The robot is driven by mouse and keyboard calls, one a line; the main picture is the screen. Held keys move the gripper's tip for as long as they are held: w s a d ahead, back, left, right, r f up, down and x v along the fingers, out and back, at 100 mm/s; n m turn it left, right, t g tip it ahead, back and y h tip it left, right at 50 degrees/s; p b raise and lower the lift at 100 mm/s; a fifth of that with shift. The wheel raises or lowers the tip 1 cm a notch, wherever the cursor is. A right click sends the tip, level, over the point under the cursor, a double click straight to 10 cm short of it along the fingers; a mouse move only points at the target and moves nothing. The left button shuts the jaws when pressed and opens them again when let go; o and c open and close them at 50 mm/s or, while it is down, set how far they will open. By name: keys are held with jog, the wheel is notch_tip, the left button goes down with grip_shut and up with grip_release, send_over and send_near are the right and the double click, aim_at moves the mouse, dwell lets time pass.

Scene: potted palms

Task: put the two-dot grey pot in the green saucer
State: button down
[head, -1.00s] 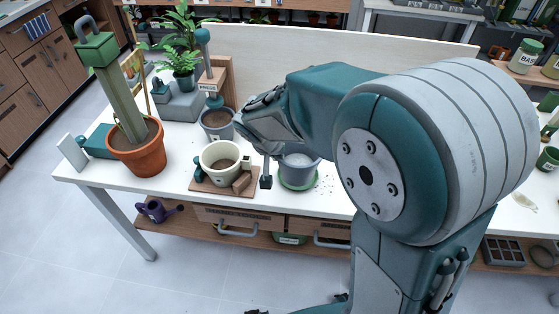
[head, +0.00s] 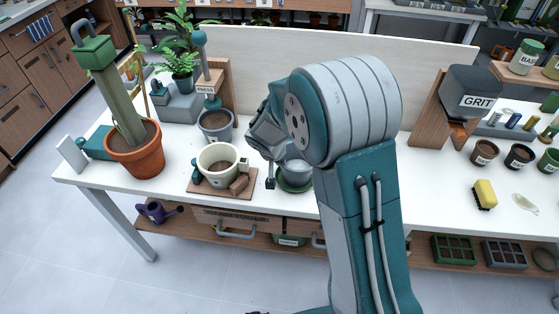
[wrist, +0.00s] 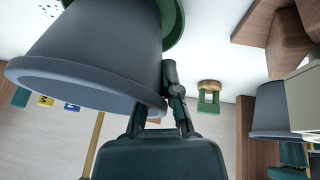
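A grey pot (head: 299,170) stands at the green saucer (head: 286,187) on the white bench, partly hidden by my arm. In the wrist view the grey pot (wrist: 95,55) fills the upper left, rim toward my gripper, with the green saucer (wrist: 174,22) behind its base. I see no dots on its visible side. My gripper (wrist: 158,95) is at the pot's rim. One finger lies along the outer wall; the other's tip is hidden at the rim, so its grip is unclear. Another grey pot (head: 216,126), holding soil, stands farther left; its dots cannot be made out.
A cream pot (head: 217,158) stands on a wooden board (head: 222,188) left of the saucer. A terracotta pot (head: 135,157) with a tall green post is at the far left. A grit dispenser (head: 474,95) and yellow sponge (head: 485,194) are at right. The bench front between saucer and sponge is partly hidden by my arm.

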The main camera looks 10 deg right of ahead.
jog(key=shift+a+f, duration=0.1)
jog(key=c, duration=0.8)
grip_release()
jog(key=shift+a, duration=0.25)
jog(key=shift+d, duration=0.15)
jog(key=shift+s+r, duration=0.1)
jog(key=shift+r, duration=0.35)
jog(key=v, duration=1.1)
jog(key=shift+r, duration=0.2)
jog(key=s+d+r+n+y, duration=0.1)
jog(key=s+d+r, duration=0.1)
jog(key=s, duration=0.6)
jog(key=s+d+r+t+y, duration=0.1)
jog(key=s+d+r, duration=0.2)
jog(key=s+r, duration=0.2)
jog(key=s+d+r+n+y, duration=0.1)
jog(key=s+r, duration=0.3)
jog(key=s, duration=0.7)
jog(key=shift+s+d+r+n+t, duration=0.3)
jog(key=shift+s+d, duration=0.1)
jog(key=shift+d, duration=0.5)
